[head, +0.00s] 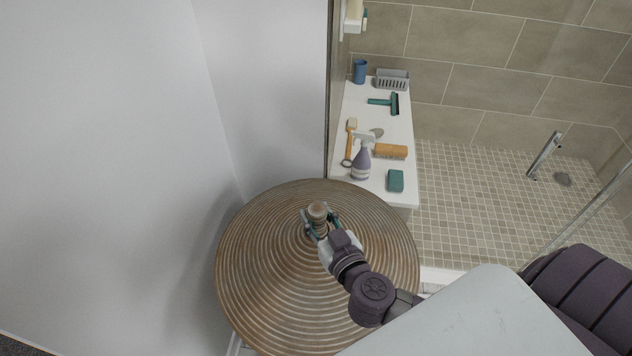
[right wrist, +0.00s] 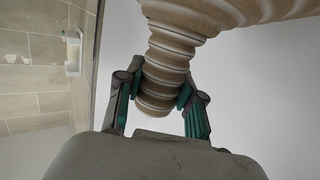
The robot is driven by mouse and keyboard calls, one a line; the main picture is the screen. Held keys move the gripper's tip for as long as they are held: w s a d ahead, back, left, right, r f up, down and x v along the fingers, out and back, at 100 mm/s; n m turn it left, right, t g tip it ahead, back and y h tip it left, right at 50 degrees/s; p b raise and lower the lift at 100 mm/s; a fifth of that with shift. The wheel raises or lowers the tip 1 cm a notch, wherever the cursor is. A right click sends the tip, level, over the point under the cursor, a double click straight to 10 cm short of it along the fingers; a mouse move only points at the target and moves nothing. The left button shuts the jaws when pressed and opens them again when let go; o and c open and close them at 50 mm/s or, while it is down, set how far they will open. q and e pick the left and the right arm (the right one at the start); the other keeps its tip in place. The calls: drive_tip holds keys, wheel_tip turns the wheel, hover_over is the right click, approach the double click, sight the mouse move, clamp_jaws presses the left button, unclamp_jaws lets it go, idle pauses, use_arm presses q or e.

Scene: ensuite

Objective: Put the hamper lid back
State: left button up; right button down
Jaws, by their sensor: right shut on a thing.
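The hamper lid (head: 260,250) is a large round brown disc with concentric ridges and a small knob (head: 317,211) at its middle. My right gripper (head: 320,222) is shut on the knob. In the right wrist view the ridged knob (right wrist: 165,75) sits between the two green-padded fingers of the gripper (right wrist: 162,95), with part of the lid (right wrist: 225,12) above it. In the head view the lid hides whatever is under it, so I cannot tell whether it rests on the hamper. My left gripper is not in view.
A white bench (head: 372,190) beside the lid holds a spray bottle (head: 361,162), an orange brush (head: 351,140), a teal block (head: 396,181) and other bath items. A white wall (head: 120,150) stands at left. The tiled shower floor (head: 470,200) is mostly clear.

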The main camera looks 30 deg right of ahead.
drive_tip(key=w, duration=0.1)
drive_tip(key=w+d+p, duration=0.1)
drive_tip(key=w+p, duration=0.1)
drive_tip(key=shift+w+d+r, duration=0.15)
drive_tip(key=shift+d+r, duration=0.1)
drive_tip(key=shift+d, duration=0.05)
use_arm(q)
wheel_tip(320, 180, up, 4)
use_arm(e)
drive_tip(key=shift+w+d+f+p, duration=0.15)
drive_tip(key=shift+w+p, duration=0.05)
drive_tip(key=shift+p, duration=0.1)
drive_tip(key=shift+f, duration=0.15)
wheel_tip(320, 180, down, 6)
drive_tip(key=b, duration=0.8)
drive_tip(key=shift+w+d, duration=0.1)
drive_tip(key=shift+w, duration=0.05)
use_arm(q)
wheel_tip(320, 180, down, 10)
drive_tip(key=b, duration=0.2)
use_arm(e)
drive_tip(key=shift+f, duration=0.45)
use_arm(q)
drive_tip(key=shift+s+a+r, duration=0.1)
